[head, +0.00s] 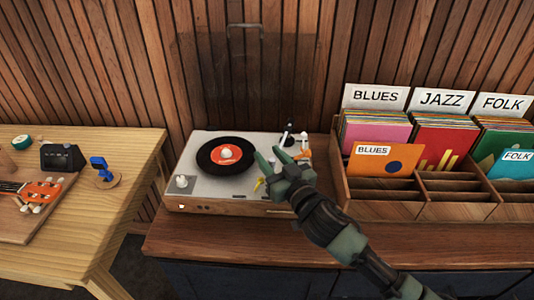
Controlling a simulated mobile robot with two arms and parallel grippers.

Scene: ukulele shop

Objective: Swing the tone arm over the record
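The turntable (205,192) stands on the wooden cabinet with its clear lid (245,80) raised. A black record (208,160) with an orange label lies flat on its platter. My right gripper (270,157) is over the right part of the deck, right of the record. Its two green fingers look apart, with nothing clearly held. The tone arm is mostly hidden by the gripper. A small yellow piece (259,184), possibly its head, shows just left of the gripper. A dark and white post (287,135) stands behind the fingers. My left gripper is out of view.
A wooden record crate (400,208) with BLUES, JAZZ and FOLK signs stands close on the right. On the left, a light wooden table (95,235) holds a ukulele (38,192), a dark box (62,157) and a blue clip-like item (101,169). The cabinet top (230,240) is bare in front.

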